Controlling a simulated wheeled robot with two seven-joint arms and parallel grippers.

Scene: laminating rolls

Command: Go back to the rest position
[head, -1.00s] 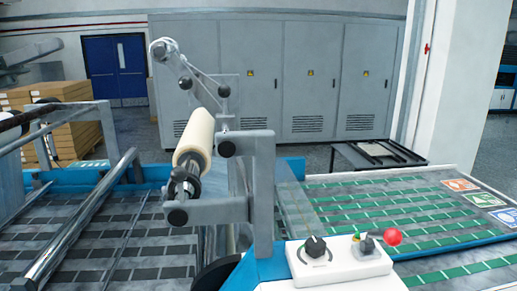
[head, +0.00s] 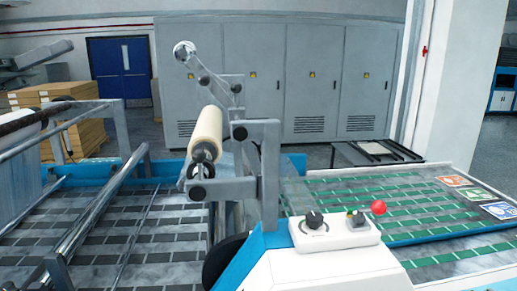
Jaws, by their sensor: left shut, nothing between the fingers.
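Only a small dark piece at the bottom left corner of the head view looks like my left gripper (head: 8,285); it is cut off by the frame edge. It is shut, with nothing seen in it, and it is well apart from the film roll. My right gripper is out of view. The cream film roll (head: 207,130) sits on its shaft in the grey metal bracket (head: 269,175) of the laminating machine, near the middle.
The white control box (head: 335,234) has black knobs and a red button (head: 378,208). A long metal bar (head: 100,215) crosses the left bed. Grey cabinets (head: 310,80) and a blue door (head: 121,72) stand behind.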

